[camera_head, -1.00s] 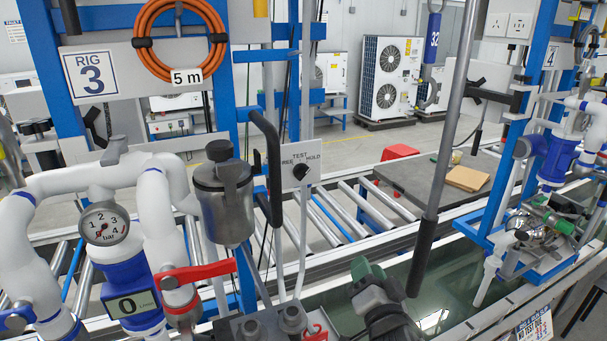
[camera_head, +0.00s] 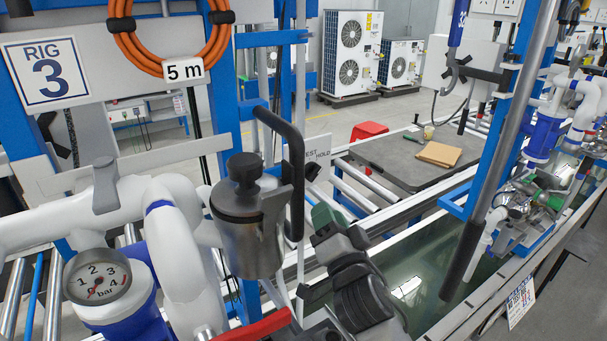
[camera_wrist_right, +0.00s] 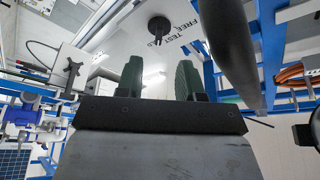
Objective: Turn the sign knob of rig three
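The sign knob of rig three is a round black knob (camera_wrist_right: 158,28) on a pale sign plate marked FREE, TEST and HOLD (camera_wrist_right: 205,20), seen in the right wrist view. In the head view the plate (camera_head: 320,148) is partly hidden behind the canister's black handle. My right gripper (camera_head: 324,222) has green fingertips and sits below the plate. In the right wrist view its two fingers (camera_wrist_right: 160,80) stand apart with nothing between them, and the knob lies beyond the tips, apart from them. My left gripper is not in view.
A metal canister (camera_head: 248,235) with a black handle (camera_head: 290,150) stands just left of my right gripper. White pipes with a pressure gauge (camera_head: 97,276) and a red lever (camera_head: 255,328) are nearby. A water trough (camera_head: 415,275) lies to the right, crossed by a grey pole (camera_head: 500,150).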

